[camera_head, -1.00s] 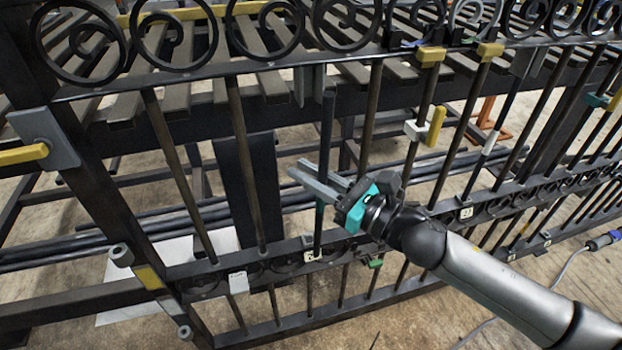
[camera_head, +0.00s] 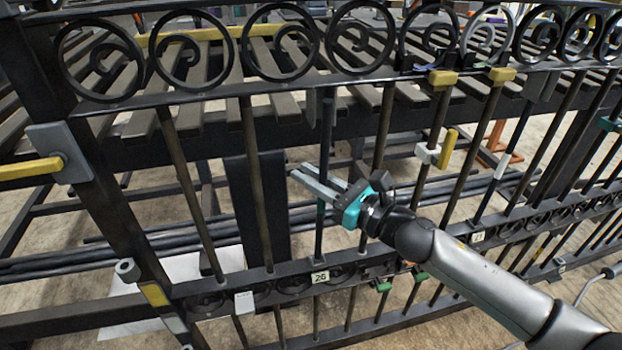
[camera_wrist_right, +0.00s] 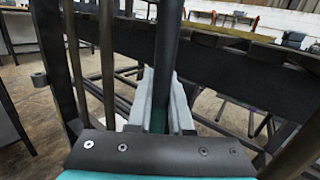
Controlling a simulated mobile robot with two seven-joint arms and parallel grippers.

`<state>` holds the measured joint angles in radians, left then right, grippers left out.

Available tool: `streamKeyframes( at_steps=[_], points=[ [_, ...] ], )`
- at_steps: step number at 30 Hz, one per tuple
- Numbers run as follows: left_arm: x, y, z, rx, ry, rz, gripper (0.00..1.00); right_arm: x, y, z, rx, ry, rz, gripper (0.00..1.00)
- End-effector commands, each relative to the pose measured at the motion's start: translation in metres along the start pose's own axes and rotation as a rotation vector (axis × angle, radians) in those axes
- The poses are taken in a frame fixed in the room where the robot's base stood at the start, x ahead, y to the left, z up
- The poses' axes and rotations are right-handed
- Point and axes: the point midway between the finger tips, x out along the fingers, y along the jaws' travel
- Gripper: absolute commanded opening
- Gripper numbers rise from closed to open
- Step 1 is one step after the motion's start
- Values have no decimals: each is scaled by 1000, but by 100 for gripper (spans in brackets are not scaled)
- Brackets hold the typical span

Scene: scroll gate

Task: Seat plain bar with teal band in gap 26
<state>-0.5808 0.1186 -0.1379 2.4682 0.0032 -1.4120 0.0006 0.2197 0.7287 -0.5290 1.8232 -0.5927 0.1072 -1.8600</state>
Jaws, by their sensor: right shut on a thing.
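The plain dark bar (camera_head: 326,130) stands nearly upright at the gate (camera_head: 205,290). My right gripper (camera_head: 322,182) is shut on it at mid-height, with the teal band (camera_head: 320,212) just at and below the fingers. In the right wrist view the bar (camera_wrist_right: 168,50) rises between the jaws (camera_wrist_right: 160,100), with teal showing low between them. The bar's lower end is by the lower rail, right above the white label 26 (camera_head: 320,277). Its upper end is by the underside of the top rail. I cannot tell whether either end is seated. My left gripper is not in view.
Dark fixed bars (camera_head: 258,180) stand on both sides of the held bar. A yellow handle on a grey plate (camera_head: 60,155) is at the left post. A white clamp with yellow handle (camera_head: 428,154) sits on a bar to the right. Slatted racks lie behind.

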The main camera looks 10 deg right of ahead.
Motion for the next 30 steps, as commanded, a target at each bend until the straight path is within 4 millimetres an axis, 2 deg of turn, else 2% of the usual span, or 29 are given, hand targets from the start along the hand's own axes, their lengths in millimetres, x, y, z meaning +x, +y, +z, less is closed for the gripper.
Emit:
streamKeyframes(
  at_steps=[14,30],
  points=[
    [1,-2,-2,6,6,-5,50,1,-1,2,-1,-6,1,0],
    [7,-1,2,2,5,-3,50,1,0,-5,0,-5,0,0]
  ],
)
